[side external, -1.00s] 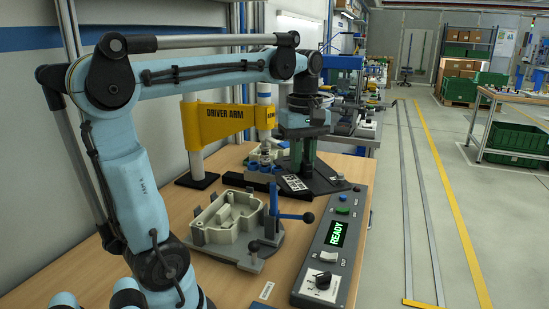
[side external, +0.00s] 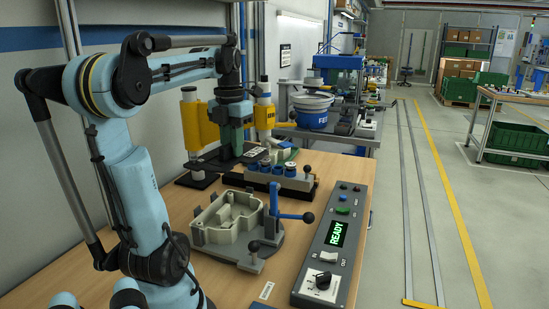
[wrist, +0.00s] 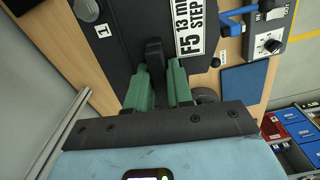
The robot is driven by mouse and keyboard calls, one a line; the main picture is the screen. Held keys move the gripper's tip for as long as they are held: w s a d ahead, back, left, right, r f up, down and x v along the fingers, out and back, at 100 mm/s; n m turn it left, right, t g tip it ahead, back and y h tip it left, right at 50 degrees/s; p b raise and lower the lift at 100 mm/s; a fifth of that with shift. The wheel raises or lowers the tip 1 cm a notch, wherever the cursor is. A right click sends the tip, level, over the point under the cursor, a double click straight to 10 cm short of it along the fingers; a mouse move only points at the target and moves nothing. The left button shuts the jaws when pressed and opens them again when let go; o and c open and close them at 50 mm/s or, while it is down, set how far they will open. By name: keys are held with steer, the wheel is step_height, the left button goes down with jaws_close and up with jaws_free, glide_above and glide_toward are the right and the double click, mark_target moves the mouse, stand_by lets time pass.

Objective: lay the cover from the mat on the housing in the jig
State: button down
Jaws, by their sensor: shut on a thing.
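The cover is a dark flat plate with a black rib on top and a printed white label (side external: 257,155). My gripper (side external: 237,140) is shut on it and holds it in the air at the back of the bench, beyond the jig. In the wrist view, the green fingers (wrist: 163,88) pinch the rib of the cover (wrist: 150,28). The beige open housing (side external: 222,236) sits in the grey jig (side external: 255,262), nearer the camera than the cover. The blue mat (wrist: 243,86) looks bare in the wrist view. The housing is hidden there.
A blue clamp lever (side external: 290,215) stands on the jig's right. The control box (side external: 335,245) reads READY. A yellow driver-arm column (side external: 195,122) stands close left of the gripper.

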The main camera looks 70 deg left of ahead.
mark_target(228, 155)
steer(key=shift+s+a+n, duration=0.35)
steer(key=shift+s+n, duration=0.15)
steer(key=shift+n, duration=0.3)
step_height(228, 155, down, 4)
steer(key=shift+f, duration=5.6)
steer(key=shift+f, duration=0.1)
steer(key=c, duration=1)
jaws_free()
step_height(228, 155, up, 12)
steer(key=shift+r, duration=0.1)
